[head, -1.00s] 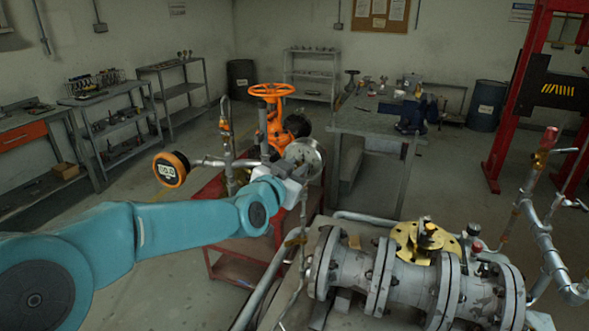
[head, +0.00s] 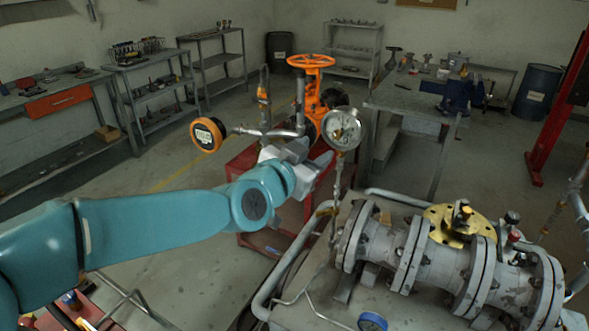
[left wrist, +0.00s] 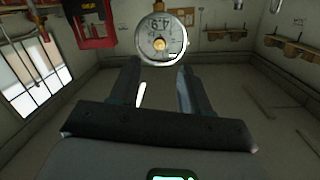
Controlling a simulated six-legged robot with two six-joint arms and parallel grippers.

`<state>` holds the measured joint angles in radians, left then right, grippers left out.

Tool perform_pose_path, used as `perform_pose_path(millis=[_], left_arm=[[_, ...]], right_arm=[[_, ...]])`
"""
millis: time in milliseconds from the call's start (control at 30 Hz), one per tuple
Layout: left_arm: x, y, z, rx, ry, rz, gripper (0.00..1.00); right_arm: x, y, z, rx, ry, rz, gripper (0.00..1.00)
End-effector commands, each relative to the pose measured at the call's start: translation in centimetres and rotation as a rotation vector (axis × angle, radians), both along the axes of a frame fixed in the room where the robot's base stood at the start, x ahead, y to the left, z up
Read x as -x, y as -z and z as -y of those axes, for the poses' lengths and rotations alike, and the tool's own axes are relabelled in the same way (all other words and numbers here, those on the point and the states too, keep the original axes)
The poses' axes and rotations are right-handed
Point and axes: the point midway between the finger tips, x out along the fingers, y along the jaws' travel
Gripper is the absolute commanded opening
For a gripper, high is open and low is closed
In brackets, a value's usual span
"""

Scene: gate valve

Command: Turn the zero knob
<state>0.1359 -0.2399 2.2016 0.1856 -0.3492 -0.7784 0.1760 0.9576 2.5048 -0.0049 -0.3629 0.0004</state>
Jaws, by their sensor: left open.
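A round dial gauge (head: 343,128) with a pale face stands on a thin pipe in the head view. In the left wrist view the same gauge (left wrist: 150,27) appears upside down. A small brass-coloured knob (left wrist: 158,44) shows on its face; I cannot tell for sure that it is the zero knob. My left gripper (head: 322,160) is just below and left of the gauge in the head view. In the left wrist view its two fingers (left wrist: 158,68) are apart and empty, with the gauge beyond their tips. My right gripper is not in view.
An orange-rimmed gauge (head: 207,135) and an orange handwheel (head: 311,61) stand close behind my left gripper. A grey flanged pipe (head: 400,252) with a brass flange (head: 458,222) lies at right. A blue gauge (head: 372,321) is at the bottom edge. Open floor lies at left.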

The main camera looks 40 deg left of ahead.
Motion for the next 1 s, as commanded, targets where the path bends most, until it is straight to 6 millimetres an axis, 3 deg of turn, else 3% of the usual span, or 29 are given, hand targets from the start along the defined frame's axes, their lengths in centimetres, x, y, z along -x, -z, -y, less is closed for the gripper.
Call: perform_pose_path(millis=[100,333,1000], left_arm=[[3.0,-0.6,0.5,0.0,0.001,0.003,0.47],[6.3,-0.8,1.1,0.0,0.001,0.0,0.47],[7.0,-0.8,1.2,0.0,0.002,-0.003,0.47]], right_arm=[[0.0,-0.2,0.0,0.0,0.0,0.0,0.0],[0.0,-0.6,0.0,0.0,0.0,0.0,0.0],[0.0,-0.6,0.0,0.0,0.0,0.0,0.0]])
